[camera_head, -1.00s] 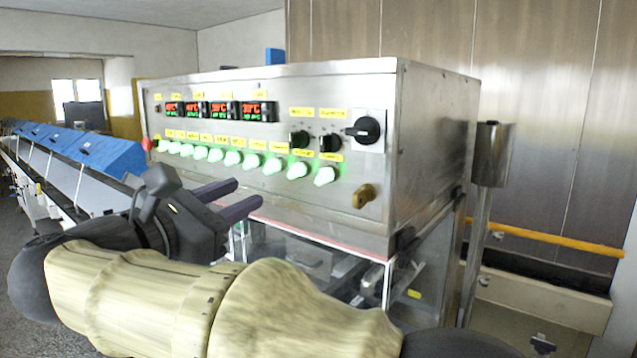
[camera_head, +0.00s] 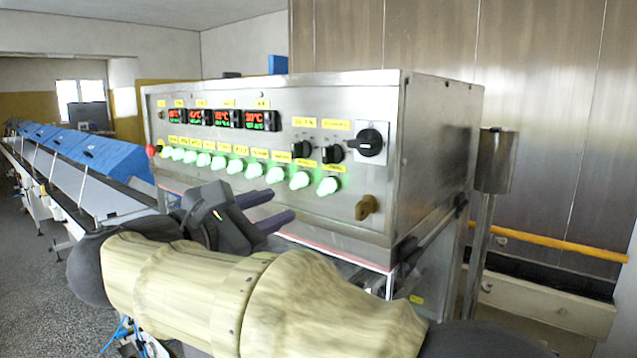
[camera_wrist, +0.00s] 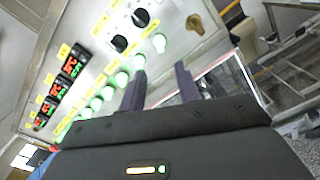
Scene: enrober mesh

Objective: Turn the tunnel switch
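The control panel (camera_head: 270,210) is a steel box face with red displays, a row of green-lit switches, black knobs and a brass-coloured knob. Which one is the tunnel switch I cannot tell, as the yellow labels are too small to read. The rightmost green-lit switch (camera_head: 328,186) sits below a black knob (camera_head: 332,154); in the wrist view a green-lit switch (camera_wrist: 159,43) shows ahead of my fingers. My gripper (camera_head: 278,208) is in front of the panel's lower part, its two purple fingers apart and empty. It also shows in the wrist view (camera_wrist: 160,85).
A large black rotary switch (camera_head: 370,142) is at the panel's upper right, above the brass knob (camera_head: 366,207). A red button (camera_head: 152,150) is at the left end. A steel post (camera_head: 495,160) stands right of the box. A conveyor with blue covers (camera_head: 105,155) runs off left.

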